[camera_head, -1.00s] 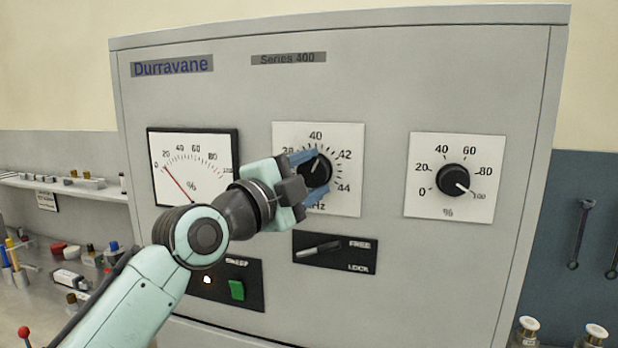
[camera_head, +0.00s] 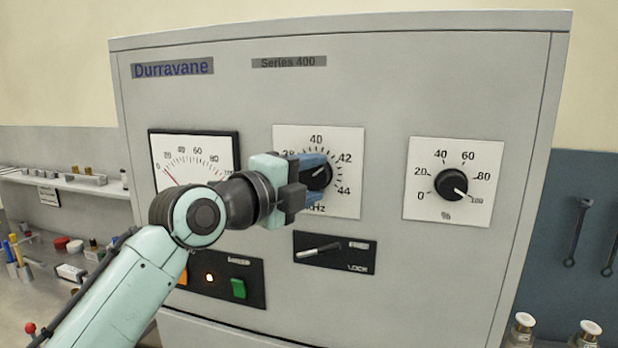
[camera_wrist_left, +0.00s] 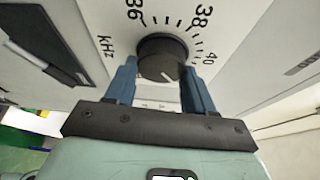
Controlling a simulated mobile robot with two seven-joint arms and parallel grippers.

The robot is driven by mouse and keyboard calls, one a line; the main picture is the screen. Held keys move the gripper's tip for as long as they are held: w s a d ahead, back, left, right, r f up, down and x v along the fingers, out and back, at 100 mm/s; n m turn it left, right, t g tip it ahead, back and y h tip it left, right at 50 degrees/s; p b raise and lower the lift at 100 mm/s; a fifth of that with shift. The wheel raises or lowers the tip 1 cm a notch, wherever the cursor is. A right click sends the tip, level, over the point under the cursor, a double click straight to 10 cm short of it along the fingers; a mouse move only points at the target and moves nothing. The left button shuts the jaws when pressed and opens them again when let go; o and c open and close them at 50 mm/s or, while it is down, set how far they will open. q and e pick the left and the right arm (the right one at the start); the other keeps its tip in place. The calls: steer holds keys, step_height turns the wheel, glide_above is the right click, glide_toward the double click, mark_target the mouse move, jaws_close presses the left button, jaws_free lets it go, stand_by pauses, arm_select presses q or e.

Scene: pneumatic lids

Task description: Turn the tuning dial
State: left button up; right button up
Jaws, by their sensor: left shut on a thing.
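The tuning dial (camera_head: 321,178) is a black round knob on a white kHz scale plate (camera_head: 345,205) in the middle of the grey cabinet. In the head view its white pointer mark points up and right, roughly towards 42. My left gripper (camera_head: 308,172) is shut on the dial, and its blue fingers hide the dial's left part. In the left wrist view the dial (camera_wrist_left: 162,58) sits between the two blue fingers (camera_wrist_left: 160,85). My right gripper is not in view.
A green switch (camera_head: 238,288) and lit lamp (camera_head: 209,277) are lower left. A % meter (camera_head: 160,150) is partly behind my arm. A second % knob (camera_head: 452,184) is at right, near 100.

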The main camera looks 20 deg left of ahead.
arm_select(q)
steer(key=o, duration=1)
steer(key=shift+w, duration=0.1)
steer(key=shift+o, duration=0.2)
steer(key=b+v, duration=0.4)
steer(key=v, duration=0.9)
steer(key=shift+s, duration=0.25)
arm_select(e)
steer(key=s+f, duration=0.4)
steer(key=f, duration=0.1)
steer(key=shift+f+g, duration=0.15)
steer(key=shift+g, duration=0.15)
arm_select(q)
steer(key=shift+a, duration=0.15)
